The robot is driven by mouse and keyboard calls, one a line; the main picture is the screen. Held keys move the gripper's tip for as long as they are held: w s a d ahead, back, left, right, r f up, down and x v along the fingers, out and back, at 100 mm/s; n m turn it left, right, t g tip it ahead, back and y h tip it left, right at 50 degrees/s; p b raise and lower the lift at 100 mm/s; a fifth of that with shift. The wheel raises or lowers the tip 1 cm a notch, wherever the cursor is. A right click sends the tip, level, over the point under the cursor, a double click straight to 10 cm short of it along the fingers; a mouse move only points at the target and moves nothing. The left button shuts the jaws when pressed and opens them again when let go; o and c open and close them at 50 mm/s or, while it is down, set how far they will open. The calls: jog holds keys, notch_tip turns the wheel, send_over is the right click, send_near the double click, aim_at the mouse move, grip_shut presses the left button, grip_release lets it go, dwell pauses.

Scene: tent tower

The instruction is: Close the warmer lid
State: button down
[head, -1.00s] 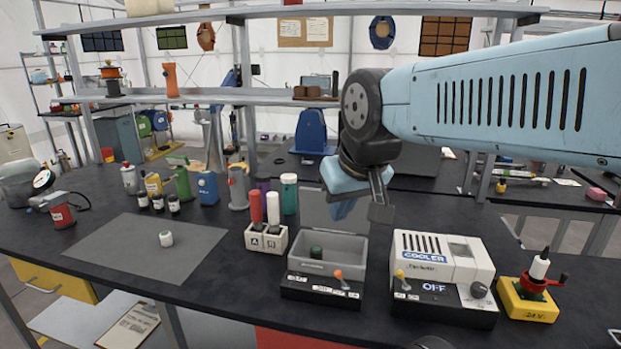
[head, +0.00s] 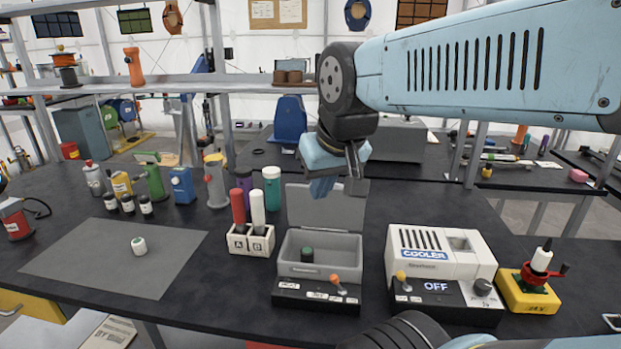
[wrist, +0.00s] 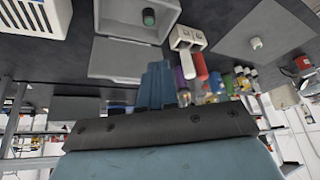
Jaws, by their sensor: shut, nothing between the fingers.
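The warmer (head: 318,268) is a grey open box on a black base with an orange-knobbed lever, at the middle front of the bench in the head view. Its grey lid (head: 312,209) stands raised at the back edge. A dark green-topped vial (head: 307,255) is inside the box. My gripper (head: 322,188) is shut and empty, in front of the lid's upper part in the head view; I cannot tell whether it touches the lid. In the wrist view the lid (wrist: 124,62) and box (wrist: 160,27) appear upside down, beside the blue fingers (wrist: 157,85).
A white cooler (head: 441,262) stands right of the warmer, with a yellow device (head: 530,290) beyond it. A holder marked A and B (head: 250,241) with red and white tubes stands close left. A grey mat (head: 95,258) bears a small white jar (head: 138,246).

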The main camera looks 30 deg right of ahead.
jog(key=w+d+r+m+g+y, duration=0.1)
jog(key=w+d+m+g, duration=0.15)
jog(key=w+m, duration=0.3)
jog(key=w+d+r+m+g, duration=0.2)
jog(key=w+d+m, duration=0.15)
jog(key=m, duration=0.35)
jog(key=m+g+y, duration=0.1)
jog(key=m+g, duration=0.3)
jog(key=m, duration=0.8)
send_near(326, 203)
jog(key=f, duration=0.4)
jog(key=shift+w+a+f, duration=0.2)
jog(key=shift+a, duration=0.1)
